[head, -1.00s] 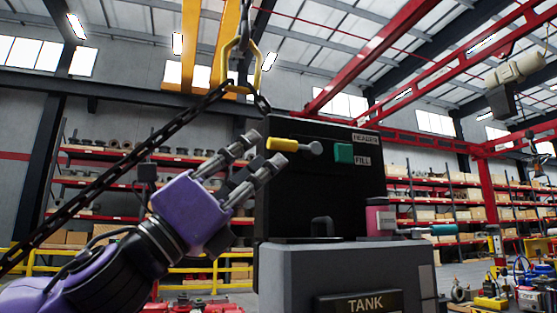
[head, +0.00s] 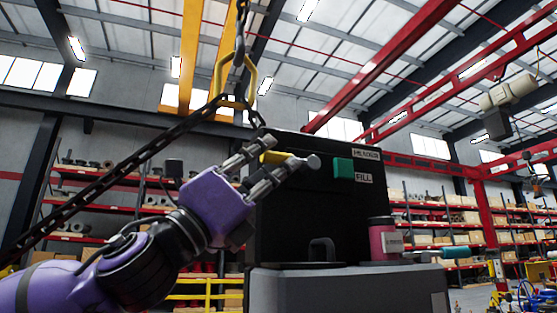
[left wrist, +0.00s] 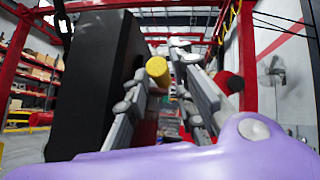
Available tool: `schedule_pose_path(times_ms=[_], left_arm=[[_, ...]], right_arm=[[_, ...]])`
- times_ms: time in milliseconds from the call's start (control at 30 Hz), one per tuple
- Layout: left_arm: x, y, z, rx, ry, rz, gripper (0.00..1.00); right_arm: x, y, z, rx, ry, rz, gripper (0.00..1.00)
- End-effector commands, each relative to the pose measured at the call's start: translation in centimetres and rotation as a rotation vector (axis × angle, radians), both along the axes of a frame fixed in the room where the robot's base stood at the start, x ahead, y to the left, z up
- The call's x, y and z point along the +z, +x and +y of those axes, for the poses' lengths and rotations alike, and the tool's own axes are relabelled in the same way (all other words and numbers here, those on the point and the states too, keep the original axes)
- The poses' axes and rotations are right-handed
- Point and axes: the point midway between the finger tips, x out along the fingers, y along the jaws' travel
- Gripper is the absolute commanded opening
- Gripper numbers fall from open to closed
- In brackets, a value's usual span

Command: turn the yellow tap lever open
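The tap lever has a yellow grip (head: 271,157) and a grey arm ending at a round grey pivot (head: 313,161) on the black header box (head: 300,210). It lies roughly level, pointing left. My left gripper (head: 279,158) is open, with one finger above the yellow grip and the other below it in the head view. In the left wrist view the yellow grip (left wrist: 158,71) shows between the spread fingers (left wrist: 165,85), closer to the left one. I cannot tell whether a finger touches it. My right gripper is not in view.
A green FILL block (head: 343,168) sits right of the pivot. A pink canister (head: 382,240) and a black handle (head: 321,249) stand on the grey tank (head: 345,285).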

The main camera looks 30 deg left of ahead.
Motion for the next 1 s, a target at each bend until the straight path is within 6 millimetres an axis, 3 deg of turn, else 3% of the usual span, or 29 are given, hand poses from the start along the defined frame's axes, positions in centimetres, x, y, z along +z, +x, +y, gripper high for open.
schedule_pose_path(times_ms=[300, 733, 933, 1000], left_arm=[[1.6, 0.9, -0.6, -0.003, -0.002, -0.005, 0.23], [1.6, 1.4, -0.8, -0.001, 0.000, 0.000, 0.23], [1.6, 1.4, -0.8, -0.001, 0.000, 0.000, 0.00], [1.6, 1.4, -0.8, -0.001, 0.000, 0.000, 0.00]], right_arm=[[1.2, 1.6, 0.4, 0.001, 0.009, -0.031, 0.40], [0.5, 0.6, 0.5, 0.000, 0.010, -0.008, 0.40], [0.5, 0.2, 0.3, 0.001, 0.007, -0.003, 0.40], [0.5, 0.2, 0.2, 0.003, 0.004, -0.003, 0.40]])
